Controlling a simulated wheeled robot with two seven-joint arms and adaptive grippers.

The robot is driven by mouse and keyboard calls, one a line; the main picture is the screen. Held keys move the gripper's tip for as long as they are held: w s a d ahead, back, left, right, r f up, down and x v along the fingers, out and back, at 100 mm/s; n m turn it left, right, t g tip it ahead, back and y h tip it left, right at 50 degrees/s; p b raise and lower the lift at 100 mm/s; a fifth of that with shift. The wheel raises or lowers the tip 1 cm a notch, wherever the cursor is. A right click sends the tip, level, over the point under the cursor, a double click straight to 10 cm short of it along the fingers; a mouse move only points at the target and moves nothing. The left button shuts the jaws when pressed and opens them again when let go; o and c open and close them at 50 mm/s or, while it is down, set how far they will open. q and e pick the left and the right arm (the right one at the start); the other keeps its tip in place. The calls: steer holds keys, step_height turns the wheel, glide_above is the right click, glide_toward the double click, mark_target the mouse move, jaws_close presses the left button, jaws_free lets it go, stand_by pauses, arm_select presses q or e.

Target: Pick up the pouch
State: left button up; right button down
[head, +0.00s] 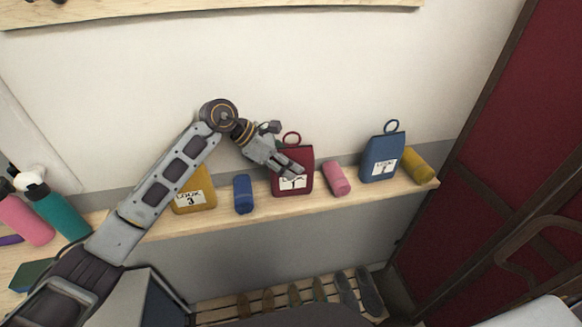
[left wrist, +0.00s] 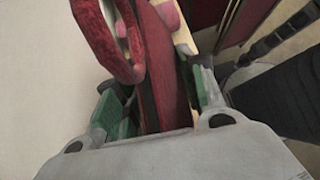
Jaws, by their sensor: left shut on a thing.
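The red pouch (head: 306,181) has a loop on top and a white label, and it stands upright at the shelf. My left gripper (head: 286,166) reaches across its front and top and covers part of it. In the left wrist view the red pouch (left wrist: 168,60) sits between the green-padded fingers of the left gripper (left wrist: 160,105), which is shut on it. Its red loop shows at the upper left there. A yellow pouch (head: 187,198) and a blue pouch (head: 381,158), both labelled, stand to either side. My right gripper is not in view.
On the shelf (head: 225,220), a blue roll (head: 243,194) and a pink roll (head: 336,179) flank the red pouch closely. A mustard roll (head: 418,165) lies at the right end. Bottles (head: 58,215) stand at the left. Shoes (head: 345,291) sit on a slatted rack below.

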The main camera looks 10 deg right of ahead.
arm_select(q)
step_height(320, 180, up, 9)
steer(key=shift+f+b, duration=0.2)
steer(key=shift+b, duration=0.4)
steer(key=shift+r, duration=0.6)
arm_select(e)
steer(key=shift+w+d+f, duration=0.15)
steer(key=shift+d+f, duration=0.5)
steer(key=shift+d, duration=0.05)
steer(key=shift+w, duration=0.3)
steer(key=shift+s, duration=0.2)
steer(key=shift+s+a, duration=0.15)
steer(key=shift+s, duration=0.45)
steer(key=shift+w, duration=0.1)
